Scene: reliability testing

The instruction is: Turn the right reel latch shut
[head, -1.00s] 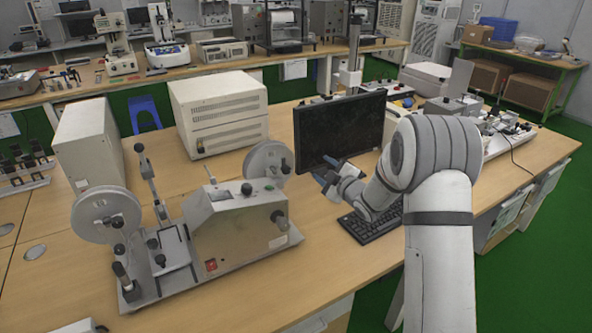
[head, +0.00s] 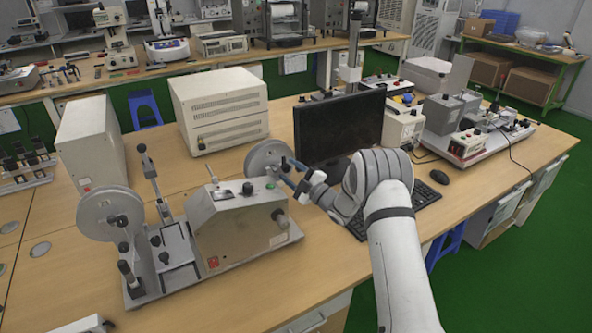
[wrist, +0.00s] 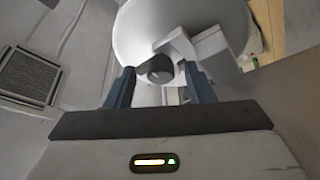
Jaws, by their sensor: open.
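The right reel (head: 262,152) is a pale grey disc on the right end of the grey winding machine (head: 235,225). My gripper (head: 289,171) is open at the reel's right side, its blue fingers pointing at its hub. In the wrist view the reel (wrist: 135,35) fills the top. A dark round knob (wrist: 160,68) at the hub shows between the two open fingers (wrist: 160,88). A light grey block (wrist: 208,48) lies beside the knob, towards the right finger. I cannot tell whether a finger touches either piece, or how far the latch is turned.
The left reel (head: 92,212) stands at the machine's other end. A black monitor (head: 340,125) stands close behind my gripper, with a keyboard (head: 425,195) beneath my arm. A beige box (head: 218,110) stands behind the machine.

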